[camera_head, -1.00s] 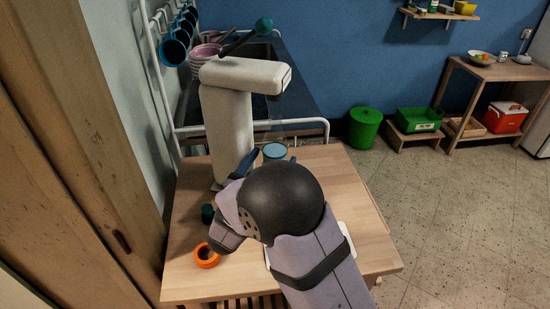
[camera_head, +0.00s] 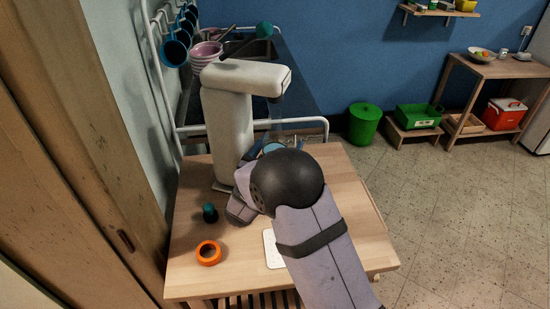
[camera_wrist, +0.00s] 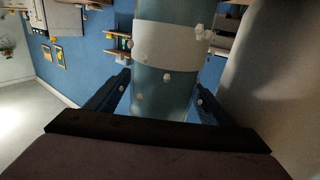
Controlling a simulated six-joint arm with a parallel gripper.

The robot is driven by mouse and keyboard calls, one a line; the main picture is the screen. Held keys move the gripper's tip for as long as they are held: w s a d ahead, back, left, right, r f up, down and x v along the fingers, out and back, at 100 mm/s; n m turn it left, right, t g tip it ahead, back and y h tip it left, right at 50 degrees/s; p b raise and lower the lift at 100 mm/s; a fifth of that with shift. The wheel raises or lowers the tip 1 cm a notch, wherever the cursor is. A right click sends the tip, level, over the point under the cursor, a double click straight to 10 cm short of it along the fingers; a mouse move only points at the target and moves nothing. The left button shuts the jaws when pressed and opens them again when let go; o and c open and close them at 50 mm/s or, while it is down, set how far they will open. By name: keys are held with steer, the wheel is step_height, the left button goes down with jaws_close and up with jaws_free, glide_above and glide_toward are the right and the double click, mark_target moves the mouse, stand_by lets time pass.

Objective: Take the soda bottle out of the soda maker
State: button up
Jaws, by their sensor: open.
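The soda maker (camera_head: 228,115) is a tall cream-white machine with an overhanging head, upright on the wooden table. In the wrist view its pale body (camera_wrist: 275,75) fills the right side. The soda bottle (camera_wrist: 165,90) is a translucent blue-teal cylinder with a white band; its ends are out of that view. My gripper (camera_wrist: 164,95) is open, with one dark finger on each side of the bottle. I cannot tell whether either finger touches it. In the head view my wrist hides most of the gripper, and only a bit of light blue (camera_head: 273,147) shows beyond it.
An orange ring (camera_head: 208,253) and a small dark green object (camera_head: 210,213) lie on the table's left part. A white flat item (camera_head: 272,250) is partly under my arm. A white rail (camera_head: 250,125) runs behind the table. The table's right side is clear.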

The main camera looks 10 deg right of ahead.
mark_target(280, 134)
steer(key=shift+r, duration=0.1)
steer(key=c, duration=1.4)
steer(key=shift+o, duration=0.2)
steer(key=shift+r, duration=0.15)
steer(key=r+b+v, duration=0.3)
steer(key=v, duration=1.5)
steer(key=shift+b, duration=0.3)
